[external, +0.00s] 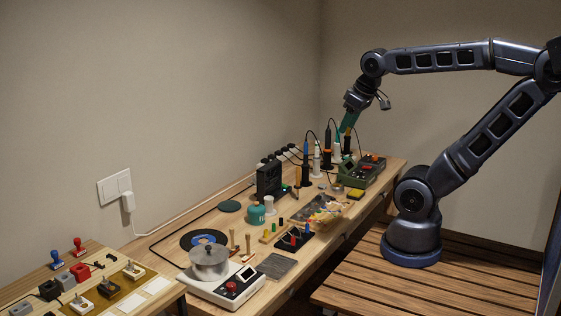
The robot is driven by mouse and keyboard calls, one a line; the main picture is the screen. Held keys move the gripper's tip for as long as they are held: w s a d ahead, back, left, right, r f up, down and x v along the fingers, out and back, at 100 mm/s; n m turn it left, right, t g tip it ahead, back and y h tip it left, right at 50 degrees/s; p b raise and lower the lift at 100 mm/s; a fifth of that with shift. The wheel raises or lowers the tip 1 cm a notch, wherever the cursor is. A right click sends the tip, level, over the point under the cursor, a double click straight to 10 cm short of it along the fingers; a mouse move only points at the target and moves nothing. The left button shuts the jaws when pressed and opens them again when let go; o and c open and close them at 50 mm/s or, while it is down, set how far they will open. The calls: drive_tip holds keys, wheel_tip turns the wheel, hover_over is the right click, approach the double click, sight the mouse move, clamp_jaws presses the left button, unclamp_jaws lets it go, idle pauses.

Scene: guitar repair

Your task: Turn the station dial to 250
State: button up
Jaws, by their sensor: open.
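A green station box (362,172) with a dark front and a small red spot, which may be its dial (367,169), stands at the far right end of the workbench. The dial's setting is too small to read. My gripper (347,128) points down above the far end of the bench, behind and above the green station. It is open. Soldering irons in stands are close beneath it and partly overlap it in the picture; I cannot tell whether it touches them.
Several soldering irons (327,158) with cables stand near the station. A black box (269,178), a tray of parts (322,209) and a white hot plate with a metal pot (211,262) are on the bench. A second table (150,290) with stamps is at lower left.

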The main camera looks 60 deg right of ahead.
drive_tip(key=w+d+f+m+g+y, duration=0.1)
drive_tip(key=w+d+f+m, duration=0.3)
drive_tip(key=w+d, duration=0.55)
drive_tip(key=w+d+f+m+g+y, duration=0.15)
drive_tip(key=w+d+f+m, duration=0.25)
drive_tip(key=w+d, duration=0.6)
drive_tip(key=m+g+h, duration=0.3)
drive_tip(key=m, duration=0.5)
hover_over(360, 172)
drive_tip(key=w+d, duration=0.1)
wheel_tip(360, 172, down, 19)
wheel_tip(360, 172, down, 11)
drive_tip(key=shift+s+d+r, duration=0.1)
drive_tip(key=shift+s+d, duration=0.05)
drive_tip(key=c, duration=1)
